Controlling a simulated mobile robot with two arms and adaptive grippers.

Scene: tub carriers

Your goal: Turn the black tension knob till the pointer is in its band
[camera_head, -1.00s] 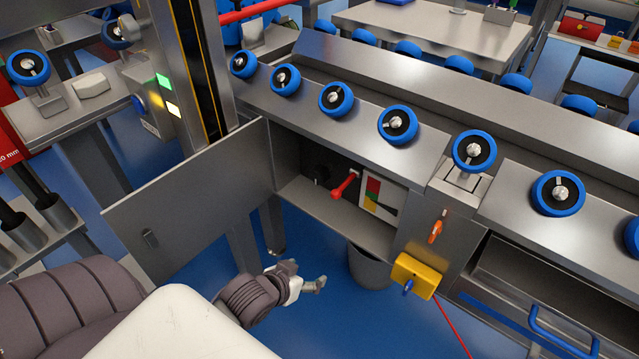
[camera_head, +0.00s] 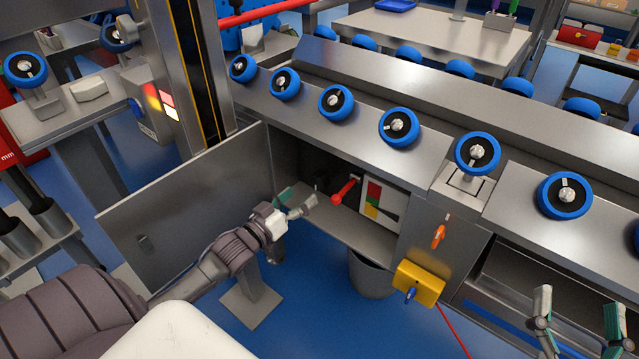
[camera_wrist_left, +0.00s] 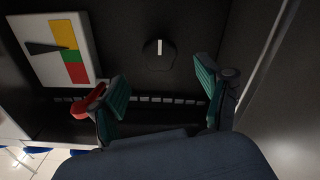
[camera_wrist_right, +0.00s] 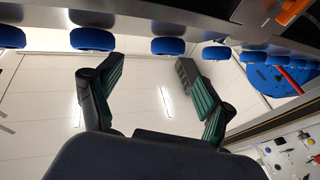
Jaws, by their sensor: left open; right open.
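The black tension knob (camera_wrist_left: 158,55), with a white mark, sits on the dark back wall of the open cabinet. The gauge plate (camera_wrist_left: 92,68) beside it has yellow, green and red bands. Its black pointer (camera_wrist_left: 40,48) has its tip near the yellow-green border; I cannot tell the exact side. My left gripper (camera_head: 298,199) is open at the cabinet mouth. In the left wrist view its fingers (camera_wrist_left: 160,90) are spread either side of the knob's line, short of it and not touching. My right gripper (camera_head: 581,297) is open and empty at the lower right.
A red lever (camera_head: 344,191) sticks out between knob and gauge, close by one left finger in the left wrist view. The cabinet door (camera_head: 190,205) stands open on the left. A yellow box (camera_head: 420,284) and an orange handle (camera_head: 438,236) are to the right.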

